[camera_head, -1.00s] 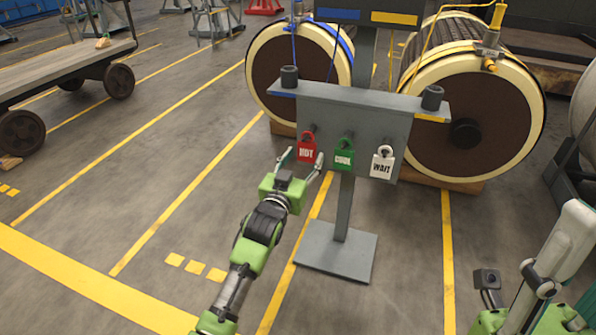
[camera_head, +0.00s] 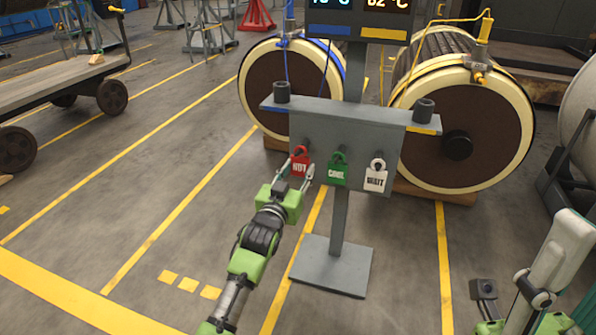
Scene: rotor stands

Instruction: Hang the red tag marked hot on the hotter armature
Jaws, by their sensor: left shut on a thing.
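The red HOT tag (camera_head: 299,166) hangs at the left peg of a grey panel (camera_head: 318,124). My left gripper (camera_head: 299,171) is shut on this tag, its fingers at the tag's two sides. Two brown armatures with cream rims stand behind: the left armature (camera_head: 265,88) has a blue strap, the right armature (camera_head: 420,140) yellow fittings. A readout (camera_head: 372,6) above the panel is cut off at the top; the number over its yellow bar looks like 62 °C, the one over its blue bar is partly hidden. My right gripper (camera_head: 487,305) shows only partly at lower right, fingertips unseen.
A green tag (camera_head: 337,171) and a white WAIT tag (camera_head: 375,178) hang beside the red one. The panel's post stands on a grey base plate (camera_head: 330,266). A wheeled cart (camera_head: 50,84) is at left. The floor between cart and stand is clear.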

